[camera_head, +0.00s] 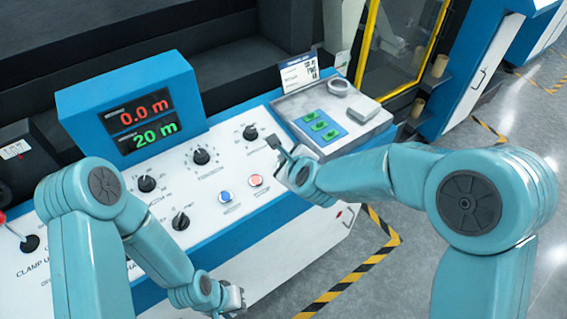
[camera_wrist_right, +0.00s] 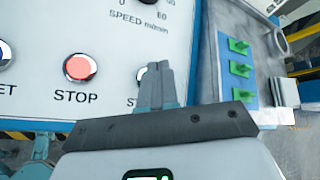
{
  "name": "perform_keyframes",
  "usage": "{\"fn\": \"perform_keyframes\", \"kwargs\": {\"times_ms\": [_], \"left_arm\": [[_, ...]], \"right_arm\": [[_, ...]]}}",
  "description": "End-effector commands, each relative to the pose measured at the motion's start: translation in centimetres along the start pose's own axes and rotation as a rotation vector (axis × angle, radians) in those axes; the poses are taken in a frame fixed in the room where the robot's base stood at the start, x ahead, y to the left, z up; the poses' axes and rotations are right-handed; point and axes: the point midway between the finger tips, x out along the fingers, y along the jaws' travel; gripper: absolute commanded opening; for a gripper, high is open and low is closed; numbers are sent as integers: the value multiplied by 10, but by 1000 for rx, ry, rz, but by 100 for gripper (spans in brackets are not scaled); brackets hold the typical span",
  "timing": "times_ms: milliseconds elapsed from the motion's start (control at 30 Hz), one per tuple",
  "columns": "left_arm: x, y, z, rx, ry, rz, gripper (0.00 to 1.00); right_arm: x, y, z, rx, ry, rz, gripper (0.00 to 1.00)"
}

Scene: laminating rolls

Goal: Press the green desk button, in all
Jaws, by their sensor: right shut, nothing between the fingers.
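No green desk button shows in either view. In the right wrist view a label starting "ST", right of STOP, is partly covered by my right gripper (camera_wrist_right: 157,70), and the panel just above it is hidden behind the fingers. My right gripper, also in the head view (camera_head: 274,143), is shut and empty, its tips over the right part of the white control panel (camera_head: 205,185). Whether it touches the panel I cannot tell. My left gripper (camera_head: 237,302) is low at the panel's front, small and partly hidden, its jaws unclear.
A red STOP button (camera_head: 256,180) and a blue button (camera_head: 226,197) sit left of my right gripper. Black knobs (camera_head: 201,157) line the panel. A display box (camera_head: 130,110) stands behind. A grey tray (camera_head: 355,143) at right holds several green pieces (camera_head: 319,125) on a blue plate.

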Motion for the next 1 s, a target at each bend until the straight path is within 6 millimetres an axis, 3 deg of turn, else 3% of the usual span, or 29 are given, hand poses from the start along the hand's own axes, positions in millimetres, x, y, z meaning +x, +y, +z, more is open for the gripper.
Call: {"fn": "perform_keyframes", "kwargs": {"times_ms": [733, 1000], "left_arm": [[1, 0, 0, 0, 0, 0, 0], [12, -4, 0, 0, 0, 0, 0]], "right_arm": [[0, 0, 0, 0, 0, 0, 0], [6, 5, -4, -1, -1, 0, 0]]}}
